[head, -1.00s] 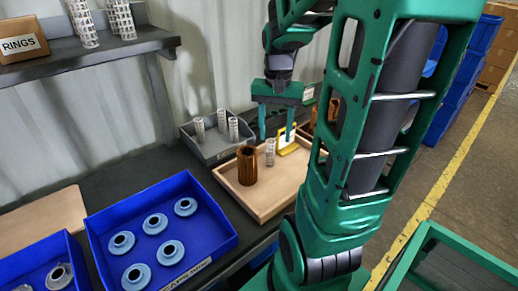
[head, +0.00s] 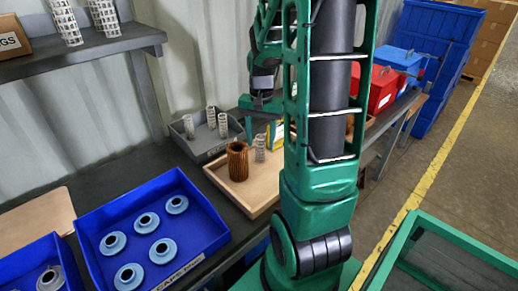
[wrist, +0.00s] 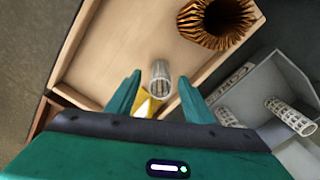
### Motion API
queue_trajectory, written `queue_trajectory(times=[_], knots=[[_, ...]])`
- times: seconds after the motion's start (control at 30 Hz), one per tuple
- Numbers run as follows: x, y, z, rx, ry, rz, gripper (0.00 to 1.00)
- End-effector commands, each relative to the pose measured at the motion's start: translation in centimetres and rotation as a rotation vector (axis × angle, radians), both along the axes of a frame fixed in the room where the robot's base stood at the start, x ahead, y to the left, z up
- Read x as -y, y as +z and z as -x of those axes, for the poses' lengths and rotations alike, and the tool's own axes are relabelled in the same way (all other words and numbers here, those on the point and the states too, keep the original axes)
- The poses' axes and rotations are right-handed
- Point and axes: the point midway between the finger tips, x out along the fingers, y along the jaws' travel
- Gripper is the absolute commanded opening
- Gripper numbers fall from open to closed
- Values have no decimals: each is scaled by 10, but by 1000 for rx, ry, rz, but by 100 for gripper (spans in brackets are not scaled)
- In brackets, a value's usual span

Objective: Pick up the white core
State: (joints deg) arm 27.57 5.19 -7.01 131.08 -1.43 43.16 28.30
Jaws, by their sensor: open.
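The white core (head: 260,147) is a pale perforated cylinder standing on the wooden tray (head: 237,191), right beside the brown pleated filter (head: 238,160). In the wrist view the white core (wrist: 160,80) shows between and a little beyond the tips of my open gripper (wrist: 160,84). No finger visibly touches it. The brown filter (wrist: 215,22) is at the top right of that view. In the head view my gripper (head: 264,124) hangs above the tray near the core, partly hidden by my arm.
A grey bin (head: 190,153) behind the tray holds other white cores. A yellow-framed holder (head: 275,135) stands close to the core. A blue bin (head: 226,222) with several light-blue caps is at the left. Red (head: 382,92) and blue boxes stand at the right.

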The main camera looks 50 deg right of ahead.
Motion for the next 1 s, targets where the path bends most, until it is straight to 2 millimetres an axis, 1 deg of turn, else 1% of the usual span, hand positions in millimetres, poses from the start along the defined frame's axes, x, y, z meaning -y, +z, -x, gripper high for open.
queue_trajectory(times=[0.03, 0.2, 0.33, 0.53, 0.57, 0.6, 0.67, 0.7, 0.73, 1.0], knots=[[-1, -9, 0, -4, 0, -3, 47], [-2, -29, 0, -2, 0, -1, 47], [-2, -35, -1, 0, 0, 0, 47], [-1, -35, -1, 0, 0, 0, 47], [-1, -35, -1, 0, 0, 0, 40], [-1, -35, -1, 0, 0, 0, 30], [-1, -35, -1, 0, 0, 0, 16], [-1, -35, -1, 0, 0, 0, 7], [-1, -35, -1, 0, 0, 0, 4], [-1, -34, -1, 0, 0, 0, 4]])
